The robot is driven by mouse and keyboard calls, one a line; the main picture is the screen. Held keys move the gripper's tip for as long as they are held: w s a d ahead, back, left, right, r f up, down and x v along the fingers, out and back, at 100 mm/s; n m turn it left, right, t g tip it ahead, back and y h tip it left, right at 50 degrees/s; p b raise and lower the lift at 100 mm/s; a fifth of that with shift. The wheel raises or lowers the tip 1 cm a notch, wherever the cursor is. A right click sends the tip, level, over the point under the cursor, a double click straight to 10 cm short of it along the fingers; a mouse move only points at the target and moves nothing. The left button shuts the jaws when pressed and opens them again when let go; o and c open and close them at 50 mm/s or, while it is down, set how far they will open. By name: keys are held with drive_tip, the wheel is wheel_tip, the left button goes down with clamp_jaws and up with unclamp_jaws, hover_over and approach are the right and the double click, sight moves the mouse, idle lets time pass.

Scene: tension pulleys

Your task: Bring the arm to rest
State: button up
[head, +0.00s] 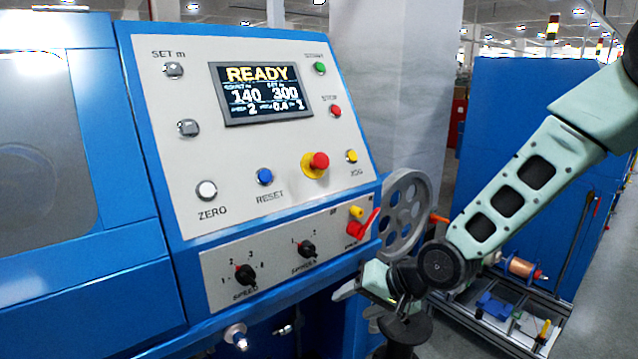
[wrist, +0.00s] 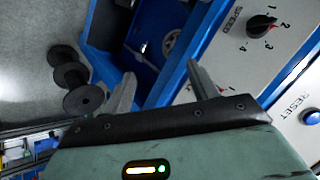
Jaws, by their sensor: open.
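My arm (head: 530,185) reaches in from the right in the head view, sloping down to the left. My gripper (head: 358,298) is at its lower end, in front of the lower right corner of the blue machine's control panel (head: 300,245). In the wrist view my gripper (wrist: 162,82) has its two fingers spread apart with nothing between them. Beyond them are the blue machine's edge and part of its panel. Whether a finger touches the machine cannot be told.
A red lever (head: 365,225) and a grey spoked pulley wheel (head: 405,212) stand close above my gripper. Dark spools (wrist: 75,80) stand on the floor below. A low frame with a copper spool (head: 522,268) and a blue cabinet (head: 520,150) are at the right.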

drive_tip(key=s+d+r+n+g+h, duration=0.1)
drive_tip(key=s+d+r+n+h, duration=0.1)
drive_tip(key=s, duration=0.7)
drive_tip(key=s+d+r+n+g+h, duration=0.2)
drive_tip(key=s+r+n, duration=0.2)
drive_tip(key=s, duration=0.5)
drive_tip(key=s+d+r+n+g+h, duration=0.2)
drive_tip(key=s+r+n, duration=0.1)
drive_tip(key=s, duration=0.6)
